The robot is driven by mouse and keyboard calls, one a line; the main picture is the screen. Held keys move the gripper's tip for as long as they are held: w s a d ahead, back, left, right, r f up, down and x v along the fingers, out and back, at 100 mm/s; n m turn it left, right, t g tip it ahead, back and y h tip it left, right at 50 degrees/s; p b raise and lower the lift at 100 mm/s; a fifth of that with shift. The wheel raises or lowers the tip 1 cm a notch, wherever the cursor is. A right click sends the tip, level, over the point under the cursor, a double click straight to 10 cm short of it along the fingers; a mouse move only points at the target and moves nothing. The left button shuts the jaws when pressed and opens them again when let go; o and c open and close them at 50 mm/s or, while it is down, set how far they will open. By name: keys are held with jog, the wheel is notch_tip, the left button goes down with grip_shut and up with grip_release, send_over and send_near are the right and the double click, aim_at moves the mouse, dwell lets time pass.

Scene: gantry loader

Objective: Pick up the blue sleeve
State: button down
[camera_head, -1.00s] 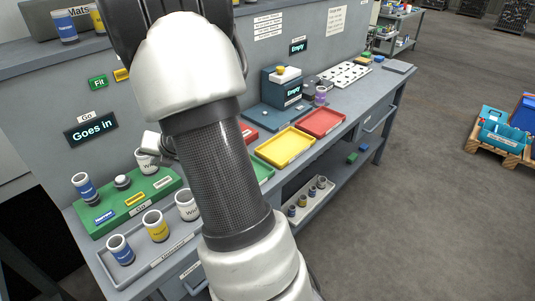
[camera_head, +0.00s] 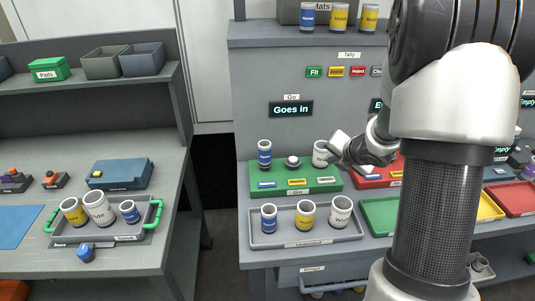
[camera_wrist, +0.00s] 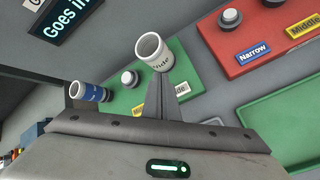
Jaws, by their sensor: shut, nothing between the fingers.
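Several blue-banded sleeves are in view. One blue sleeve (camera_head: 264,153) stands on the green Go board (camera_head: 330,183); it also shows in the wrist view (camera_wrist: 90,93). Another blue sleeve (camera_head: 269,218) stands at the left of the grey tray (camera_head: 348,231), beside a yellow sleeve (camera_head: 306,214) and a white one (camera_head: 340,211). A third blue sleeve (camera_head: 130,211) is in a green-handled tray on the left bench. My gripper (camera_wrist: 161,85) is shut and empty. Its tips are near the white Wide sleeve (camera_wrist: 152,55) on the green board; I cannot tell whether they touch.
A red board (camera_head: 375,176) with a button lies right of the green board. A blue-banded sleeve (camera_head: 308,17) and yellow ones stand on the upper shelf. A dark gap (camera_head: 222,185) separates the two benches. My arm hides much of the right bench.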

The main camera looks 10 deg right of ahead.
dwell(0.3)
jog(key=c, duration=2)
grip_release()
jog(key=shift+w+r, duration=0.15)
jog(key=shift+w, duration=0.05)
jog(key=shift+c, duration=0.2)
jog(key=o, duration=0.9)
jog(key=w+r+m+h, duration=0.1)
jog(key=m, duration=0.2)
jog(key=w+r+m, duration=0.1)
jog(key=w+m, duration=0.1)
jog(key=m, duration=0.1)
jog(key=w+r+m+h, duration=0.1)
jog(key=w+r+m, duration=0.1)
jog(key=shift+w+a+r+m+h, duration=0.1)
jog(key=shift+w+a+m+h, duration=0.1)
jog(key=shift+a+m+h, duration=0.15)
notch_tip(320, 180, up, 8)
jog(key=m+g, duration=0.5)
jog(key=m, duration=1.8)
send_over(265, 152)
jog(key=s+a, duration=0.2)
jog(key=s, duration=0.2)
jog(key=shift+a+b+x, duration=0.15)
jog(key=shift+b+x, duration=0.2)
jog(key=shift+x, duration=3.95)
jog(key=shift+a+b+x, duration=0.2)
jog(key=shift+b+x, duration=0.1)
jog(key=shift+x, duration=3.95)
